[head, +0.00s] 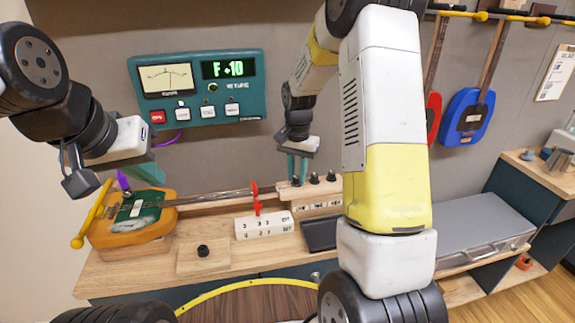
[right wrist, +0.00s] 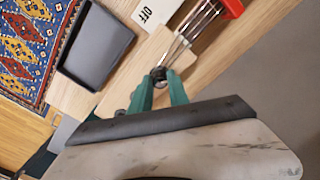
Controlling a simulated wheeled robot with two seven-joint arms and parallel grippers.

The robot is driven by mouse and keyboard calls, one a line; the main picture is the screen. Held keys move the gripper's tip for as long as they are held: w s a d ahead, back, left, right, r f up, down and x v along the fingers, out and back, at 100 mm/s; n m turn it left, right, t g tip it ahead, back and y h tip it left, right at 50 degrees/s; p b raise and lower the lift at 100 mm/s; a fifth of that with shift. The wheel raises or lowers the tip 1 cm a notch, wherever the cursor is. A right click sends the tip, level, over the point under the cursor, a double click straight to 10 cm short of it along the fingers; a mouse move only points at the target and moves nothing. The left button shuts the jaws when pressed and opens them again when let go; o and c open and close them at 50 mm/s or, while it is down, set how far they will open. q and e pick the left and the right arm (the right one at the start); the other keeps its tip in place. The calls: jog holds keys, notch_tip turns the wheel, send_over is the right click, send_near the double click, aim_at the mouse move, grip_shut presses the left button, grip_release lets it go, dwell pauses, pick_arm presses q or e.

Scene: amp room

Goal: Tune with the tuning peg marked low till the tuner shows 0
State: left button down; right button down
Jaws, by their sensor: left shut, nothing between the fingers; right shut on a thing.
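The tuner (head: 197,85) on the wall reads "F +10" in green. An orange guitar body (head: 125,232) lies on the bench, its strings running right to a wooden headstock (head: 348,186). Several black tuning pegs stand on the headstock; its front labels are too small to read surely. My right gripper (head: 297,178) is shut on the leftmost peg, which shows between its green fingers in the right wrist view (right wrist: 160,77). Whether this peg is marked low I cannot tell. My left gripper (head: 149,177) is shut and empty above the guitar body.
A red piece (head: 256,198) stands at the strings beside a white numbered block (head: 263,225). A wooden block with a black knob (head: 203,251) is in front. A dark tray (head: 319,234) lies right of the numbered block. Red and blue guitars (head: 467,116) hang on the wall.

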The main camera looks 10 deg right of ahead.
aim_at(297, 177)
jog(key=n, duration=0.4)
jog(key=shift+w+n, duration=0.1)
jog(key=shift+n, duration=0.3)
jog(key=shift+r, duration=0.1)
dwell(0.3)
jog(key=c, duration=1.3)
grip_release()
jog(key=shift+o, duration=0.2)
jog(key=shift+r, duration=3.85)
jog(key=shift+r, duration=0.1)
